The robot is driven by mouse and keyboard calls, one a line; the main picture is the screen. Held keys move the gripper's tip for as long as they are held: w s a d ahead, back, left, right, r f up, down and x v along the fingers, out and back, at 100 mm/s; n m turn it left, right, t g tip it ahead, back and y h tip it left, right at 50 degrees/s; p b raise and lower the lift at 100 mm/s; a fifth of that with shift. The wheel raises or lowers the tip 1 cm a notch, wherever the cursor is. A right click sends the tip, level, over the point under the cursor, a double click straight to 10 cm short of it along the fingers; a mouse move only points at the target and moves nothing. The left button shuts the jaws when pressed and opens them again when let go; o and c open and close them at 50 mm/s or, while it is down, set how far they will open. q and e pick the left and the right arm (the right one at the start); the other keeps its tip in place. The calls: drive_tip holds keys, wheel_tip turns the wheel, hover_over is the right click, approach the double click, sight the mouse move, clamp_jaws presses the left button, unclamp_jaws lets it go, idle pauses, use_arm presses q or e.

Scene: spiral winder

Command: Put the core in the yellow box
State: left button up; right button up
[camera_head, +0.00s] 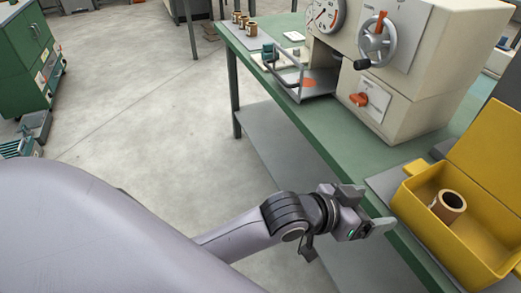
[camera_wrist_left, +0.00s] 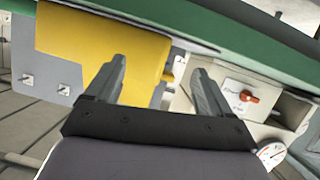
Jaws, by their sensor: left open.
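A brown hollow core (camera_head: 448,205) stands inside the open yellow box (camera_head: 455,245) at the right of the head view, on the green bench. My left gripper (camera_head: 372,208) is open and empty, just left of the box near the bench's front edge. In the left wrist view its two fingers (camera_wrist_left: 158,85) are spread apart, with nothing between them. The yellow box (camera_wrist_left: 95,50) shows behind the left finger there; the core cannot be seen in that view. My right gripper is not in view.
The cream winder machine (camera_head: 420,75) with a handwheel (camera_head: 376,40) and orange knob (camera_head: 361,99) stands left of the box on the green bench (camera_head: 300,115). Several brown cores (camera_head: 243,22) stand at the bench's far end.

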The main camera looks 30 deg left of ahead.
use_arm(q)
drive_tip(key=s+a+f+n+y, duration=0.3)
drive_tip(key=s+a+f+y, duration=0.3)
drive_tip(key=s+a+f, duration=0.9)
drive_tip(key=a+f, duration=0.3)
drive_tip(key=f, duration=0.1)
drive_tip(key=shift+s+a+f+n, duration=0.3)
drive_tip(key=shift+s+a, duration=0.05)
drive_tip(key=shift+s, duration=0.05)
